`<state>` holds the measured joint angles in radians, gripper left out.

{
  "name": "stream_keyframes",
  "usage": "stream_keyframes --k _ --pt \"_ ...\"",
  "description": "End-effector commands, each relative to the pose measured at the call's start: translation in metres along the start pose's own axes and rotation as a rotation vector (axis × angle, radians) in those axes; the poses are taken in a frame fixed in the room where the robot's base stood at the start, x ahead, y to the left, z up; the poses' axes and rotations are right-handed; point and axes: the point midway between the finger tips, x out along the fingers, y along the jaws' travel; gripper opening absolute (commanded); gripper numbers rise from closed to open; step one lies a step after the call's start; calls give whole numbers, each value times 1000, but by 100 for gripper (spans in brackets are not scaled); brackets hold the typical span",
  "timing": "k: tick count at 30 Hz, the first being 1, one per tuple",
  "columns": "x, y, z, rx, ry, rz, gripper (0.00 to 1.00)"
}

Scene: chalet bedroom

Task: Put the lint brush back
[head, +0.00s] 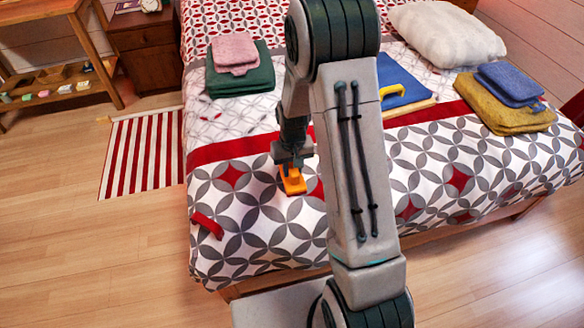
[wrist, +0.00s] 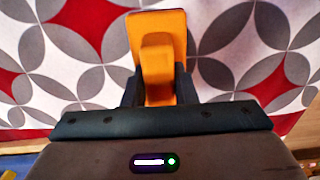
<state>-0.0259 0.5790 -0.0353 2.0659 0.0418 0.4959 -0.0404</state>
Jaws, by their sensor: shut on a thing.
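My gripper (head: 291,163) points down over the near left part of the bed. It is shut on the orange lint brush (head: 293,184), a flat plate with a raised grip. In the wrist view the lint brush (wrist: 158,24) sits between the two dark fingers, its plate sticking out beyond them. The brush is over the patterned bedspread (head: 245,215); I cannot tell whether it touches the cloth.
A small red item (head: 207,224) lies on the bedspread's near left. Folded towels (head: 240,75) and (head: 505,105), a pillow (head: 448,34) and a yellow-handled item (head: 392,90) lie farther back. A wooden shelf (head: 60,88) with small items stands left, beyond a striped rug (head: 143,153).

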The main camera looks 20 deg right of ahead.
Motion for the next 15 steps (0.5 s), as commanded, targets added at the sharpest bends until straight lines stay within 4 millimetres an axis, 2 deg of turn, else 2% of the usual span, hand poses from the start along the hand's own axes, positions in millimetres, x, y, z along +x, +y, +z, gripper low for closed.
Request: stream_keyframes --k 6,7,9,15 --pt "4 0 0 0 0 0 4" --pt "3 0 0 0 0 0 31" --pt "3 0 0 0 0 0 47" --pt "3 0 0 0 -1 0 47"
